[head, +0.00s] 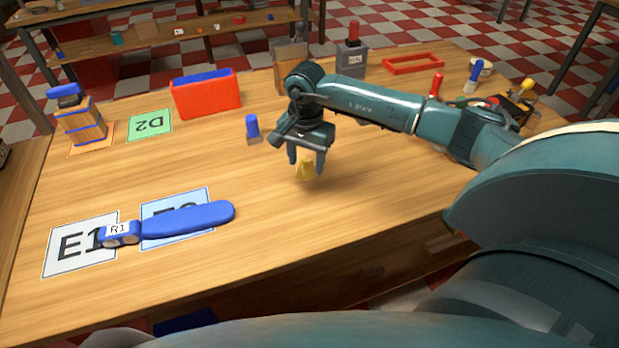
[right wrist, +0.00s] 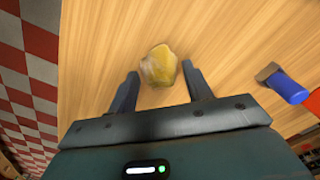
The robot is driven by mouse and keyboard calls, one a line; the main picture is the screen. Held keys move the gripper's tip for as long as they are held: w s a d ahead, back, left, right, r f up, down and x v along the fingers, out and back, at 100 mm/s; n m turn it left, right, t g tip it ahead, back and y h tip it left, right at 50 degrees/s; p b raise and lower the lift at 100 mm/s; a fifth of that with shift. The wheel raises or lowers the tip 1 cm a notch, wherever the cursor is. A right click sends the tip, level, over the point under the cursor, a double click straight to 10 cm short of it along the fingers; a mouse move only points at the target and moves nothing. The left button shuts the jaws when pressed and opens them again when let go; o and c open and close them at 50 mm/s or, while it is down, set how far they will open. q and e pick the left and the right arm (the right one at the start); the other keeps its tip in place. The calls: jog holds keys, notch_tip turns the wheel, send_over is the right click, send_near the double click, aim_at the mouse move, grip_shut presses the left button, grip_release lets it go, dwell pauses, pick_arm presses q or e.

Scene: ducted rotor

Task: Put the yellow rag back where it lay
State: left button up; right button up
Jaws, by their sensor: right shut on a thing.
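The yellow rag (head: 306,172) is a small crumpled piece at the tips of my right gripper (head: 307,160), over the open middle of the table. The right arm reaches in from the right and the gripper points down. In the right wrist view the rag (right wrist: 158,65) sits between the two fingertips of the right gripper (right wrist: 160,80), which is shut on it. I cannot tell whether the rag's lower edge touches the wood. My left gripper is not in view.
A blue-topped grey item (head: 253,129) stands just left of the gripper. A blue paddle-like part (head: 187,219) lies across the E1 sheet (head: 65,262) and a blue sheet. A red bin (head: 206,98) and a green D2 sheet (head: 150,125) are behind. The table's front middle is clear.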

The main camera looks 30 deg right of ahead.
jog(key=shift+f, duration=1.35)
notch_tip(320, 180, down, 3)
jog(key=shift+f+p, duration=0.1)
jog(key=shift+p, duration=0.2)
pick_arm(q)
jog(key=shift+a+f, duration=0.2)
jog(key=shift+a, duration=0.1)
pick_arm(e)
jog(key=shift+f, duration=0.1)
jog(key=shift+f, duration=0.15)
jog(key=o, duration=0.9)
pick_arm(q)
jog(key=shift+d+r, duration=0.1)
